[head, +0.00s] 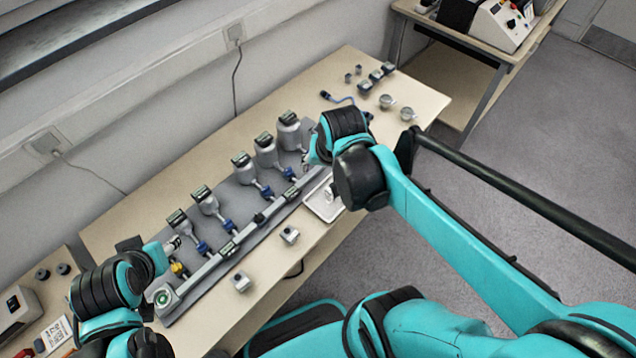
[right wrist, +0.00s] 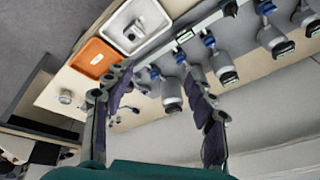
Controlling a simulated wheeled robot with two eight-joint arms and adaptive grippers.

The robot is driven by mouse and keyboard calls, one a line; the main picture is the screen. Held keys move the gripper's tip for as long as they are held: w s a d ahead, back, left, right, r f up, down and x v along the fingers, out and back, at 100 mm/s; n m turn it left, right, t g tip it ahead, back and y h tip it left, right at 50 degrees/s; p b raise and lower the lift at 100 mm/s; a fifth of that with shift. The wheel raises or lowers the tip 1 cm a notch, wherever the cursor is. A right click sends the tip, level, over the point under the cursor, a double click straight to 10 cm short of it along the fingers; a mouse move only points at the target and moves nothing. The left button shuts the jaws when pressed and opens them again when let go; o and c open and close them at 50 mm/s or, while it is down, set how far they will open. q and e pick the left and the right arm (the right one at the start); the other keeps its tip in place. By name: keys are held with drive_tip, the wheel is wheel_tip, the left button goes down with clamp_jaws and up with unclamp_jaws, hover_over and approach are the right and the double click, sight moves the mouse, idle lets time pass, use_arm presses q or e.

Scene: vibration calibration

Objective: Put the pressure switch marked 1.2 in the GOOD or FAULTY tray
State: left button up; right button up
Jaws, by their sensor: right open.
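The number 1.2 is not readable on any part, so I cannot tell which is that pressure switch. My right gripper (right wrist: 158,78) is open and empty above the table. My left arm is at the rig's left end; its fingers are unclear.
The long rig (head: 228,247) carries several grey vessels (head: 244,174) with blue valves and dark-topped units. Small loose parts (head: 386,101) and a blue cable (head: 340,99) lie at the table's far end. A wall bounds the back.

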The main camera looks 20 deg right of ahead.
drive_tip(key=s+a+r+n+t, duration=0.2)
drive_tip(key=s+a+n+t, duration=0.1)
drive_tip(key=s+n, duration=0.2)
drive_tip(key=shift+s+a+r+n, duration=0.2)
drive_tip(key=shift+a+r+n, duration=0.1)
drive_tip(key=shift+a, duration=0.1)
drive_tip(key=shift+f, duration=0.1)
idle(1.0)
